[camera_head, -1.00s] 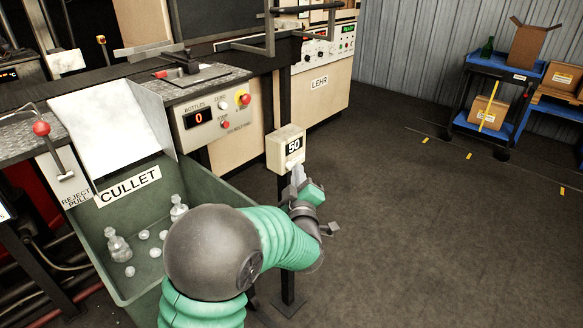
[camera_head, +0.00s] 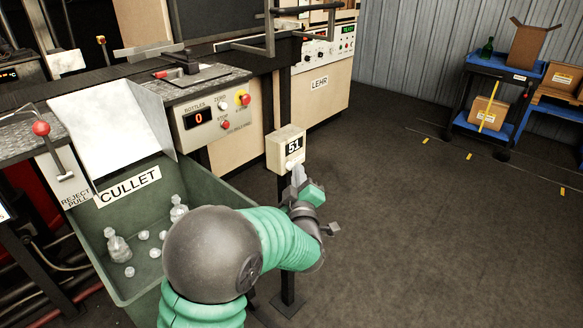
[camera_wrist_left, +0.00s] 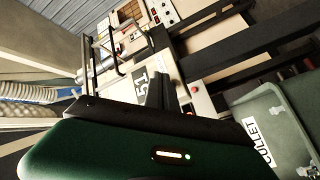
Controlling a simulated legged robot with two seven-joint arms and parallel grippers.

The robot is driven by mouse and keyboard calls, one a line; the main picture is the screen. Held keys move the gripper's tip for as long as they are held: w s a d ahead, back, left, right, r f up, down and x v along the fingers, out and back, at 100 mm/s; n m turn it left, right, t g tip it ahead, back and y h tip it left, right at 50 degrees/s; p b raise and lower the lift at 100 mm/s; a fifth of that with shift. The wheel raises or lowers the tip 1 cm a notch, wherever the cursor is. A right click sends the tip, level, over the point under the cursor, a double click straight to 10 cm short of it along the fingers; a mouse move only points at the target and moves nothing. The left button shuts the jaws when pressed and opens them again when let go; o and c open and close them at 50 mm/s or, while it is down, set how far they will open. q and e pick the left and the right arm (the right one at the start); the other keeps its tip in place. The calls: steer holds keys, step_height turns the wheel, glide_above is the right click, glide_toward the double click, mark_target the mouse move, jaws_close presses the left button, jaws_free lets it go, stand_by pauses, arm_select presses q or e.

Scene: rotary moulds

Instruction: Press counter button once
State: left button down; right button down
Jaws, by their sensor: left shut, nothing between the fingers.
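The counter box (camera_head: 286,149) is a small cream box on a dark post, and its display reads 51. A pale button (camera_head: 292,164) shows at the lower part of its front. My left gripper (camera_head: 298,174) is shut and empty, with its fingertips at the button; I cannot tell whether they touch it. In the left wrist view the counter box (camera_wrist_left: 138,82) appears turned, just beyond my gripper, and the button is hidden there. My right gripper is in neither view.
The green cullet bin (camera_head: 190,222) with several glass pieces stands left of the post. A panel with a bottles display (camera_head: 198,118) reading 0 is behind. A blue cart (camera_head: 495,100) stands at the back right. The floor on the right is clear.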

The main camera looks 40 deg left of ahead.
arm_select(q)
steer(key=shift+d, duration=0.5)
steer(key=shift+s+d, duration=0.15)
steer(key=shift+d, duration=1.1)
steer(key=shift+s+d, duration=0.1)
steer(key=shift+d, duration=1.15)
